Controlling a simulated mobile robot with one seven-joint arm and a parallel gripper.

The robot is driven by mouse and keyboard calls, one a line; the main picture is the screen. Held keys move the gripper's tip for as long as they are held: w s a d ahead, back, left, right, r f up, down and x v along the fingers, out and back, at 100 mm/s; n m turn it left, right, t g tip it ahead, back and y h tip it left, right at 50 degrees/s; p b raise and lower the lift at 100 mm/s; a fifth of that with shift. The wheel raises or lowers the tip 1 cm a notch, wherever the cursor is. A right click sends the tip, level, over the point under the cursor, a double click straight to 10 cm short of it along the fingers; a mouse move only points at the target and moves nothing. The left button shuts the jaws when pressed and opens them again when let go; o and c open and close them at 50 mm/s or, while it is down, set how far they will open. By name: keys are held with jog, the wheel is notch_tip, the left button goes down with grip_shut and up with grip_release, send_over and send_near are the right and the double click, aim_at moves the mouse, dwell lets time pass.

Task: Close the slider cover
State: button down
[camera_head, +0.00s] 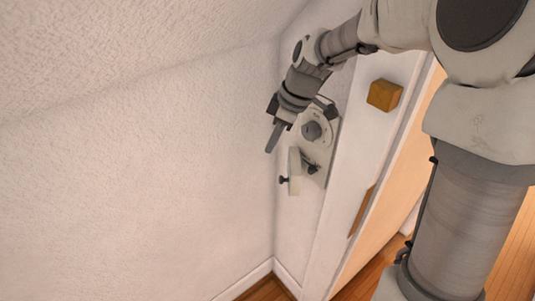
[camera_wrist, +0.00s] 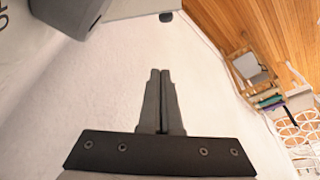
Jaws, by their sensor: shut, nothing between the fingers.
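A pale control panel (camera_head: 325,150) with a round grey dial (camera_head: 311,131) is mounted on the narrow white wall. A pale, flat piece that looks like the slider cover (camera_head: 294,168) stands out from its lower part, with a small black knob (camera_head: 283,180) on it. My gripper (camera_head: 271,142) is in front of and just left of the dial, above the cover, with its fingers pointing down. In the wrist view my gripper (camera_wrist: 160,74) is shut and empty. A pale plate edge with a black knob (camera_wrist: 166,16) lies beyond the fingertips, apart from them. The dark dial (camera_wrist: 68,12) shows at upper left.
A yellow-orange block (camera_head: 384,95) sticks out from the white surface right of the panel. Wooden floor (camera_head: 265,291) shows below. The wrist view shows a distant wooden-framed object (camera_wrist: 250,70) and a white rack (camera_wrist: 298,125).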

jog(key=s+a+f+m+t+h+b, duration=0.1)
jog(key=s+a+m+h+b, duration=0.1)
jog(key=a+m+h, duration=0.45)
jog(key=s+a+f+m+t+h+b, duration=0.1)
jog(key=s+a+m+t+h, duration=0.15)
jog(key=m, duration=0.75)
jog(key=w+d+f, duration=0.2)
jog(key=d+f, duration=0.5)
jog(key=d, duration=0.1)
jog(key=shift+w+f+g+h, duration=0.3)
jog(key=shift+w+g+h, duration=0.05)
jog(key=shift+w+h, duration=0.05)
